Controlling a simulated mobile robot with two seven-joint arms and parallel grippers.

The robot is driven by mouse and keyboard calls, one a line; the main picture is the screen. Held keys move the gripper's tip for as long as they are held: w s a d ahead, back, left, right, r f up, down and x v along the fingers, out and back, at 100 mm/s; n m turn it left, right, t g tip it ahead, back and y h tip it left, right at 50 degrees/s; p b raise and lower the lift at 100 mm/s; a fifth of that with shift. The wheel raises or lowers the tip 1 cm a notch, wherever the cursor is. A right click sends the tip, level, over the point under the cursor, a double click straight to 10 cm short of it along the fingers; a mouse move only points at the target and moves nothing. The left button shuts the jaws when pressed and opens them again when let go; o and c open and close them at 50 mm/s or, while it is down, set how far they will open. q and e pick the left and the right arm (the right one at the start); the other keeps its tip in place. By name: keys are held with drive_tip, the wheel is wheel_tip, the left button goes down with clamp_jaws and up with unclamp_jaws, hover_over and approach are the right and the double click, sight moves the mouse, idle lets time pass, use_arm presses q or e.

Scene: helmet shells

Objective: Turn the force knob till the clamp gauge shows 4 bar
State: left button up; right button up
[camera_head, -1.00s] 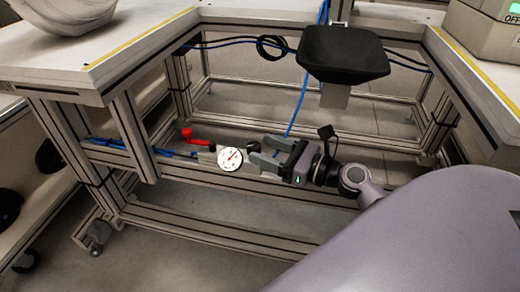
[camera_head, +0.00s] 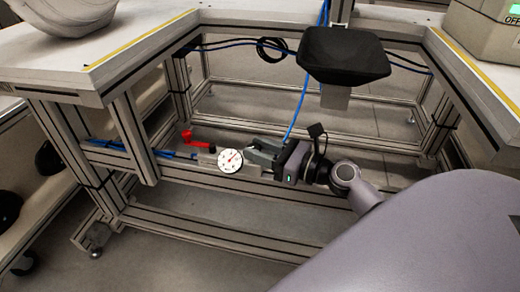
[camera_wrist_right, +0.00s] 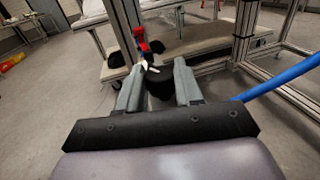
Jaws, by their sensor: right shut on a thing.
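The clamp gauge (camera_head: 230,161) has a round white face and a red needle leaning up and to the right. Its figures are too small to read. My right gripper (camera_head: 258,152) is just right of the gauge, low at the frame rail. It is shut on the black force knob (camera_wrist_right: 160,87), which sits between the two grey fingers in the right wrist view. In the head view the fingers hide most of the knob. A red lever (camera_head: 203,142) sits left of and behind the gauge. My left gripper is out of view.
A black tray-like dish (camera_head: 343,54) stands above and behind my right gripper. A blue hose (camera_head: 299,101) hangs down behind the gripper. Aluminium rails (camera_head: 215,232) run in front of and below the gauge. A box marked OFF (camera_head: 485,40) is at the upper right.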

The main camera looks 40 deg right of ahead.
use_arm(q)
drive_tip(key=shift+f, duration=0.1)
use_arm(e)
drive_tip(key=shift+d+y, duration=0.1)
drive_tip(key=shift+y, duration=0.2)
